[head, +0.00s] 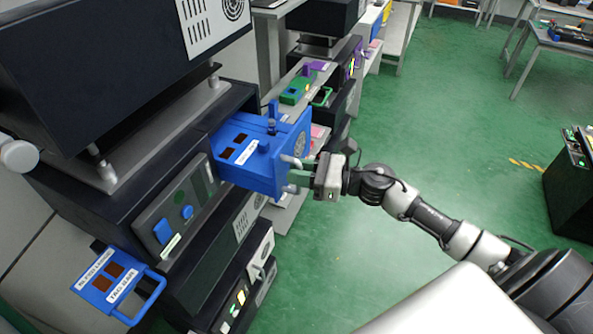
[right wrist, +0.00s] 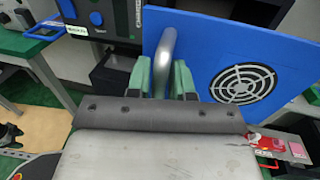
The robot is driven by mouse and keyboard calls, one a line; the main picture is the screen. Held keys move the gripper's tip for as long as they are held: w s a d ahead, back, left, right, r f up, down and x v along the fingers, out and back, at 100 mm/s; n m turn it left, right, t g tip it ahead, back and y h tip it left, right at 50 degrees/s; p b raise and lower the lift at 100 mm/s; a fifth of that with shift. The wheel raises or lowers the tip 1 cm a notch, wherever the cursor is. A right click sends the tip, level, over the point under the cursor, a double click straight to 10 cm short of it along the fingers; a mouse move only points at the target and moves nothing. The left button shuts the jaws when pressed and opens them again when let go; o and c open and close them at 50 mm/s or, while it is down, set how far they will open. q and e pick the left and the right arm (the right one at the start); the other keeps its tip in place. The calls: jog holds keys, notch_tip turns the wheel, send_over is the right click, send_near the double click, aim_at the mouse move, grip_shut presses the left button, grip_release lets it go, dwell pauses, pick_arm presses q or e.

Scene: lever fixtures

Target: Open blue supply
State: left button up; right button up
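The blue supply (head: 247,163) is a blue box that juts out of a black rack, with small dark windows and a white label on top. Its front panel shows in the right wrist view (right wrist: 215,45) with a round fan grille and a curved metal handle (right wrist: 167,50). My right gripper (head: 300,174) is at this front panel. In the right wrist view its green fingertips (right wrist: 162,80) lie close on both sides of the handle and look shut on it. The finger contact itself is partly hidden. My left gripper is not in view.
A tilted blue panel with a loop handle (head: 118,283) sticks out at the lower left. A grey panel with blue knobs (head: 178,212) sits beside the supply. A green module (head: 297,90) stands farther back. Green floor (head: 450,110) is open to the right.

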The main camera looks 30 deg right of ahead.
jog(key=shift+o, duration=1.3)
jog(key=b+v, duration=0.4)
jog(key=v, duration=0.6)
jog(key=shift+s+d, duration=0.2)
jog(key=shift+d, duration=0.05)
